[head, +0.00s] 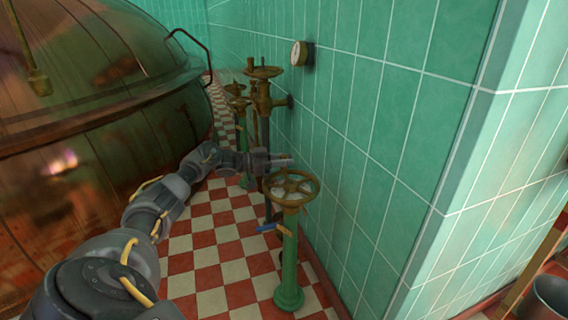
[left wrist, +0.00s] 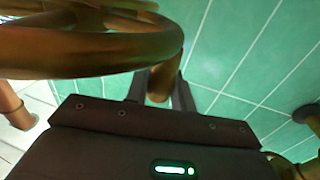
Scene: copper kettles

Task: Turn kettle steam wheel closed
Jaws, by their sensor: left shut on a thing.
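The steam wheel (head: 291,188) is a worn brass handwheel with spokes, lying flat on top of a green pedestal (head: 288,262). My left gripper (head: 288,161) is at the far edge of the wheel, just above its rim. In the left wrist view the brass rim (left wrist: 90,48) crosses the upper left, close to the camera. There the fingers of my left gripper (left wrist: 158,90) are on both sides of a rounded brass piece at the wheel and are shut on it. The fingertips are partly hidden behind the rim.
Brass valves with handwheels (head: 262,73) stand behind, along the green tiled wall (head: 365,110), with a round gauge (head: 299,53). A large copper kettle (head: 80,140) fills the left. A metal bucket (head: 548,298) is at the lower right. Checkered floor (head: 215,235) is open between kettle and pedestal.

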